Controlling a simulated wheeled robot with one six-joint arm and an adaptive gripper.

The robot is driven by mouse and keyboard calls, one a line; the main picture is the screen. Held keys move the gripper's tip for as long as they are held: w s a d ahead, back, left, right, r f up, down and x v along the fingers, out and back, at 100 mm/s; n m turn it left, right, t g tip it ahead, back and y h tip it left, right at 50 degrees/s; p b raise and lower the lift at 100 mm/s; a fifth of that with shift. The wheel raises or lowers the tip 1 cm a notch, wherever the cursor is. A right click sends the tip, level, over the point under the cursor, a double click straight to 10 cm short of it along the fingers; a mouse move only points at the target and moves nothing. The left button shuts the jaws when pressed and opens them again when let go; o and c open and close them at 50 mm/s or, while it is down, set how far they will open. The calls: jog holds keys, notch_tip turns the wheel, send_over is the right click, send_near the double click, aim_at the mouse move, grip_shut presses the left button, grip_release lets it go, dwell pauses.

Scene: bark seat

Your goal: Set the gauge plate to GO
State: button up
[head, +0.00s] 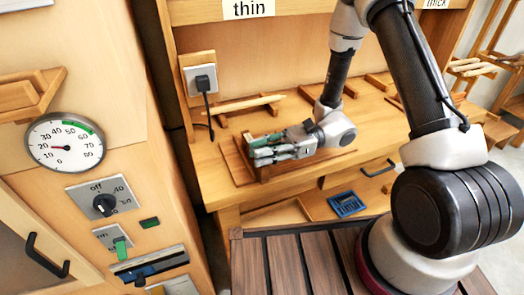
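No plate with a readable GO mark shows in the head view, so I cannot tell for certain which thing is the gauge plate. A grey slotted plate with a dark blue strip (150,264) is on the wooden panel at the lower left; no lettering on it is readable. My gripper (254,150) is far to the right of it, low over the workbench, pointing left at a small wooden holder (236,160). Green shows at its fingers. Whether the fingers are apart or closed on something is too small to tell.
The left panel has a round dial (65,143), a knob plate marked off (103,204) and a green-levered switch (119,243). A black plug (203,84) is in a wall socket. The workbench (215,165) has wooden strips and a drawer handle (378,168). A blue item (347,204) lies below.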

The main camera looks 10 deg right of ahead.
grip_shut()
jog(key=shift+w+a, duration=0.25)
jog(key=shift+w, duration=0.65)
jog(key=shift+w+a, duration=0.2)
jog(key=shift+w, duration=0.65)
jog(key=shift+w+a, duration=0.25)
jog(key=shift+w, duration=0.65)
jog(key=o, duration=0.7)
grip_release()
jog(key=shift+w, duration=0.1)
jog(key=shift+o, duration=0.2)
jog(key=v, duration=1.2)
